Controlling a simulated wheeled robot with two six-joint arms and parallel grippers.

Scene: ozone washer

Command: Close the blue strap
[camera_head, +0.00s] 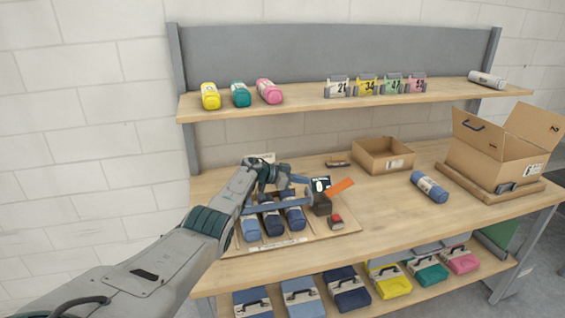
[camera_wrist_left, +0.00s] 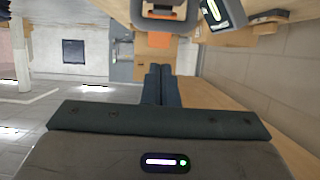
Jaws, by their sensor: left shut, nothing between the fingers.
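Three rolled bundles in blue shades lie side by side on a board (camera_head: 340,222) on the bench: a lighter one (camera_head: 250,229), a dark one (camera_head: 273,222) and another dark one (camera_head: 295,217). Pale blue-grey bands cross them; I cannot tell which is the blue strap or whether it is closed. My left gripper (camera_head: 306,180) is over the back of the board, above the bundles and beside a dark device with an orange flap (camera_head: 340,187). In the left wrist view its fingers (camera_wrist_left: 161,68) are together and empty. My right gripper is not in view.
A small red-topped block (camera_head: 336,221) lies on the board. The upper shelf (camera_head: 305,98) holds coloured rolls and number cards. The bench front centre is clear.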

